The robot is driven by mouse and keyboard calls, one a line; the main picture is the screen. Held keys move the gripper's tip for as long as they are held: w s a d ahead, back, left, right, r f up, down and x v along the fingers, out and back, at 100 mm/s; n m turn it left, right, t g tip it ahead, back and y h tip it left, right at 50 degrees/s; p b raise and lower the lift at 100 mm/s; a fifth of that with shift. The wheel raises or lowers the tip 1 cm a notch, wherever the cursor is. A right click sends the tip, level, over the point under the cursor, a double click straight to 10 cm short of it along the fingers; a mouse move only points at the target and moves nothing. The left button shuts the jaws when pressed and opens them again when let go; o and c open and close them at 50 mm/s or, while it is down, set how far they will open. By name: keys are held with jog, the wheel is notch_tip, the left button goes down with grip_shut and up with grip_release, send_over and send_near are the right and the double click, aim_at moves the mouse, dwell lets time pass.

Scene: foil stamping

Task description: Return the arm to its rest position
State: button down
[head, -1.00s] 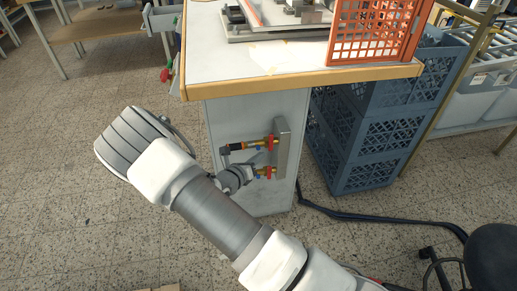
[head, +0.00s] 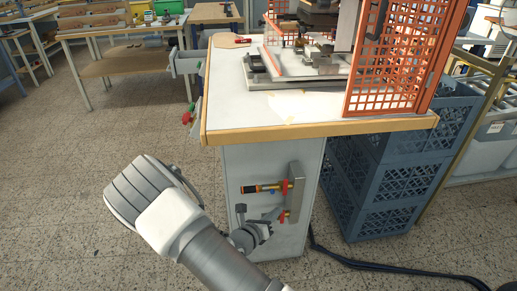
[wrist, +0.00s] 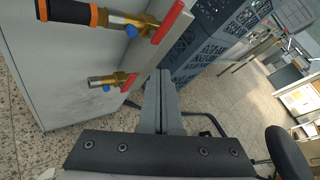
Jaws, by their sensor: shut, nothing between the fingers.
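My arm (head: 215,255) is bent in front of the workbench, with its rounded grey-and-white joint (head: 150,190) at the left in the head view. In the wrist view my gripper (wrist: 163,80) has its two grey fingers together, with nothing between them. The fingers point past the cabinet's edge toward the floor and blue crates. In the head view the hand is partly hidden behind the arm, close to the bench's side panel.
A bracket with brass fittings, red levers and an orange-black handle (wrist: 65,12) is close on the cabinet. The bench (head: 310,130) carries a press and orange mesh guard (head: 390,85). Blue crates (head: 385,190) stand right of it. Open floor (head: 50,190) lies left.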

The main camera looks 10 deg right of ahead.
jog(key=shift+r, duration=0.1)
jog(key=s+d+r+m+g, duration=0.3)
jog(key=s+r+m, duration=0.1)
jog(key=r+m, duration=0.2)
jog(key=s+d+r+m+g+y, duration=0.1)
jog(key=s+d+r+m+g, duration=0.15)
jog(key=r+m, duration=0.4)
jog(key=s+d+r+m+g, duration=0.2)
jog(key=s+r+m+g, duration=0.15)
jog(key=r+m, duration=0.3)
jog(key=s+a+r+m+t+y, duration=0.5)
jog(key=s+r+m+y, duration=0.4)
jog(key=s+r+m, duration=0.5)
notch_tip(320, 180, up, 18)
jog(key=a+g+p, duration=0.1)
jog(key=p, duration=1.7)
jog(key=shift+s+a, duration=0.25)
jog(key=shift+s, duration=0.2)
